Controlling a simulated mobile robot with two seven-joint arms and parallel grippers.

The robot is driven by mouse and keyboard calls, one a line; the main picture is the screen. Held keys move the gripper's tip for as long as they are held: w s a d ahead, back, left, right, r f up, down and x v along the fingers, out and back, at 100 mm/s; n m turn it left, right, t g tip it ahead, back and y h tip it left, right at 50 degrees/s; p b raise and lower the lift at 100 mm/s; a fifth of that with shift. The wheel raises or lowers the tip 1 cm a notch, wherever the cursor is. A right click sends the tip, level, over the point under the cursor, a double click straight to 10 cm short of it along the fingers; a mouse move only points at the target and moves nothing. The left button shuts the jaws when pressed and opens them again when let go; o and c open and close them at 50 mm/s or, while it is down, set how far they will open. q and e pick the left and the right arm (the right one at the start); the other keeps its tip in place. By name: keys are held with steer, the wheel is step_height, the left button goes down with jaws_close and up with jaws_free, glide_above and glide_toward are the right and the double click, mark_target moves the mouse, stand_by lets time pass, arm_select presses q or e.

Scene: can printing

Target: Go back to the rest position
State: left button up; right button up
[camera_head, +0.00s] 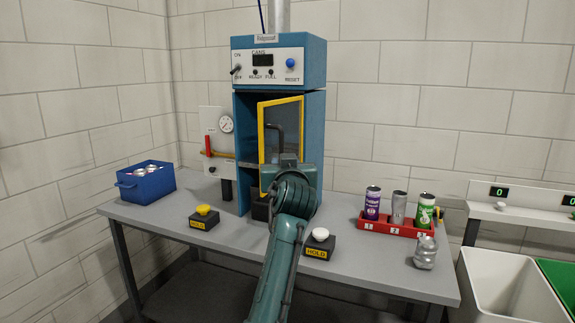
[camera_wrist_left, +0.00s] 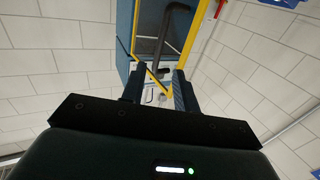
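One arm of mine comes up from the bottom in the head view, and I take it for my left arm. Its gripper (camera_head: 288,160) is in front of the blue printing machine (camera_head: 285,62), by the yellow-framed door (camera_head: 262,125). The fingers are mostly hidden there by the wrist. In the left wrist view the left gripper (camera_wrist_left: 156,88) has its fingers apart with nothing seen held. The yellow door frame (camera_wrist_left: 195,35) and a dark handle (camera_wrist_left: 168,28) show beyond the fingers. My right gripper is not in view.
On the grey table (camera_head: 165,217) stand a blue bin (camera_head: 146,184) of cans, yellow (camera_head: 204,217) and white (camera_head: 320,240) button boxes, a red rack (camera_head: 393,228) with three cans, and a crumpled silver can (camera_head: 425,252). White (camera_head: 500,285) and green (camera_head: 560,280) bins are right.

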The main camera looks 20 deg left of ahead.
arm_select(q)
steer(key=shift+s+d, duration=0.1)
steer(key=shift+s, duration=0.15)
stand_by(0.4)
steer(key=s+d+f+m+g+h, duration=0.15)
steer(key=s+f, duration=0.25)
steer(key=f, duration=0.6)
steer(key=s+d+f+m+h, duration=0.2)
steer(key=s+f+m+h, duration=0.1)
steer(key=f, duration=0.7)
steer(key=s+d+f+m+h, duration=0.15)
steer(key=s+f, duration=0.25)
steer(key=f, duration=0.6)
steer(key=s+d+f+g+h, duration=0.1)
steer(key=s+d+f, duration=0.1)
steer(key=s+f, duration=0.3)
steer(key=s+d+f+m+g+h, duration=0.1)
steer(key=s+f, duration=0.5)
steer(key=s, duration=0.7)
steer(key=s+d+f+m+g+h, duration=0.1)
steer(key=s+d+f+g+h, duration=0.1)
steer(key=s, duration=0.6)
step_height(320, 180, down, 4)
steer(key=shift+s+d+r+h, duration=0.15)
steer(key=shift+s+d+h, duration=0.35)
steer(key=shift+d, duration=0.75)
